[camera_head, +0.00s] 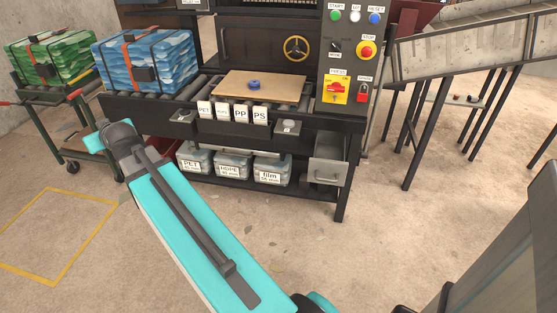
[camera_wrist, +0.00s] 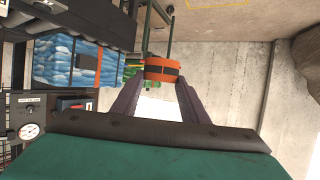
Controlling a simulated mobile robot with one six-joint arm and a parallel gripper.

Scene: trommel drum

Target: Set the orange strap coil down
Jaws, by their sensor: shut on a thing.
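The orange strap coil (camera_wrist: 162,62), with a dark band around it, shows in the wrist view. My gripper (camera_wrist: 160,80) is shut on it, with its two dark fingers meeting the coil's sides. The coil is held in the air. In the head view my turquoise arm reaches towards the left of the press bench, and the gripper and coil cannot be made out there.
A blue strapped bale (camera_head: 145,65) sits on rollers at the bench's left; a green bale (camera_head: 50,58) is on a cart beyond. A tan board (camera_head: 285,88) on the bench bears a blue ring (camera_head: 253,84). A grey drawer (camera_head: 326,172) stands open at the right.

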